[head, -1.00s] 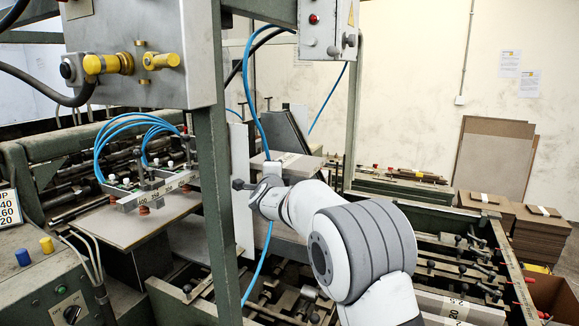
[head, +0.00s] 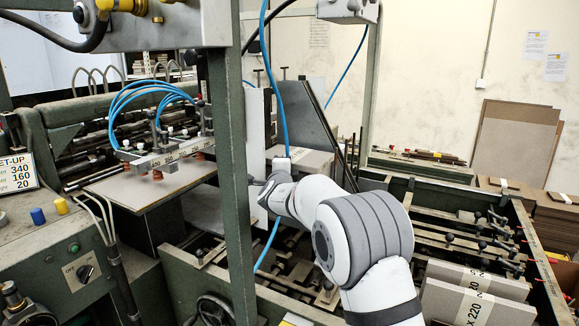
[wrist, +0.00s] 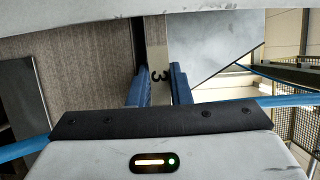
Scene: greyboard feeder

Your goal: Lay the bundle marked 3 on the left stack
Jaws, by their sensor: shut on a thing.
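My gripper (wrist: 158,88) has its two blue fingers closed on either side of a pale band marked 3 (wrist: 158,62) in the wrist view, so it holds the bundle marked 3. Most of the bundle is hidden or cut off by that close view. In the head view my gripper (head: 264,190) is small and partly hidden by the green post and my wrist. A grey board with a pale band (head: 302,160) shows just behind it; I cannot tell whether this is the held bundle. I cannot tell which pile is the left stack.
A green post (head: 228,190) stands close left of my gripper. A suction bar (head: 168,158) with blue hoses hangs over a board (head: 135,188) at left. Banded bundles (head: 470,305) stand at front right. Brown board piles (head: 560,215) stand at back right.

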